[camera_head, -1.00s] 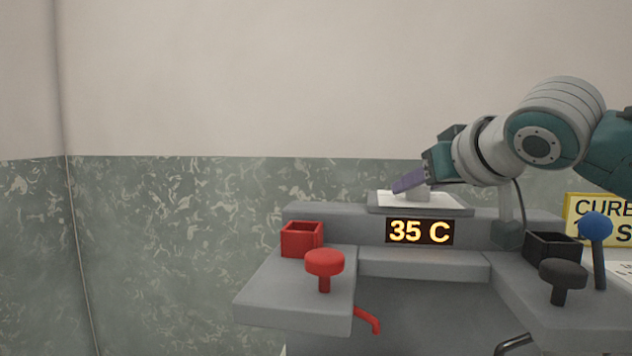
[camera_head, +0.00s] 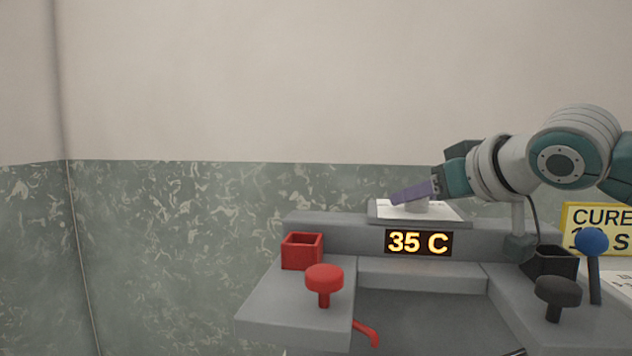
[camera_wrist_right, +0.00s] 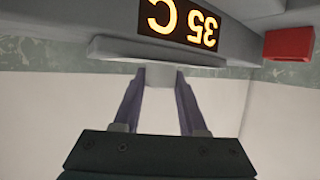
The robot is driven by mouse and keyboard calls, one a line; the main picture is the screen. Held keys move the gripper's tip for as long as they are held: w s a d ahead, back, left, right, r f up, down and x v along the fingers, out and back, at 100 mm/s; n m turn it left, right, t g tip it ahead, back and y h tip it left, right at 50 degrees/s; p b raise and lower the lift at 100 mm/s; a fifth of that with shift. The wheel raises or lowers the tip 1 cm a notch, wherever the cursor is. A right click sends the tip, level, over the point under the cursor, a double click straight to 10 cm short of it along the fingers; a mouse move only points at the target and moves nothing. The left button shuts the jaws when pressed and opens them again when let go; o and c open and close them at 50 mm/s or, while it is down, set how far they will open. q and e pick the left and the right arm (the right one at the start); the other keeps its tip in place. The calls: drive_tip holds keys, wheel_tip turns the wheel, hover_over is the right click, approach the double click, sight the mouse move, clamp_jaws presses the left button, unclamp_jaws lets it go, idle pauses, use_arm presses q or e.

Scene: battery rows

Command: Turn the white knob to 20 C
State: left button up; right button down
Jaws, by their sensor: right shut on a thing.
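The white knob (camera_head: 417,206) stands on a white plate (camera_head: 450,211) on top of the grey console. My right gripper (camera_head: 405,196) reaches in from the right with its purple fingers at the knob. In the right wrist view the two fingers (camera_wrist_right: 160,85) are shut on the knob (camera_wrist_right: 160,75), one on each side. The display (camera_head: 419,242) below the plate reads 35 C; it shows upside down in the right wrist view (camera_wrist_right: 182,22). The plate's markings are too small to read. My left gripper is not in view.
On the console's left wing are a red box (camera_head: 302,251) and a red mushroom button (camera_head: 324,278). On the right are a black box (camera_head: 555,262), a black button (camera_head: 558,292) and a blue-topped lever (camera_head: 592,243). A yellow sign (camera_head: 590,215) stands at the right edge.

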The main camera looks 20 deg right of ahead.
drive_tip(key=shift+d+r+n+y+p, duration=0.15)
drive_tip(key=shift+n+y+p, duration=0.15)
drive_tip(key=shift+n+y, duration=0.35)
drive_tip(key=shift+f+n+y+b, duration=0.25)
drive_tip(key=shift+n+y+b, duration=0.3)
drive_tip(key=shift+y, duration=0.2)
drive_tip(key=n+g+y+b, duration=0.1)
drive_tip(key=n+y+b, duration=0.2)
drive_tip(key=b, duration=0.2)
drive_tip(key=shift+f+b, duration=0.15)
drive_tip(key=shift+b, duration=0.2)
use_arm(q)
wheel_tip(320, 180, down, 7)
drive_tip(key=b, duration=0.1)
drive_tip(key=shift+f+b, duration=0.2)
drive_tip(key=shift+b, duration=0.2)
use_arm(e)
drive_tip(key=shift+n+g+y, duration=0.9)
drive_tip(key=shift+y, duration=0.1)
drive_tip(key=shift+c, duration=2.3)
unclamp_jaws()
drive_tip(key=shift+r, duration=0.2)
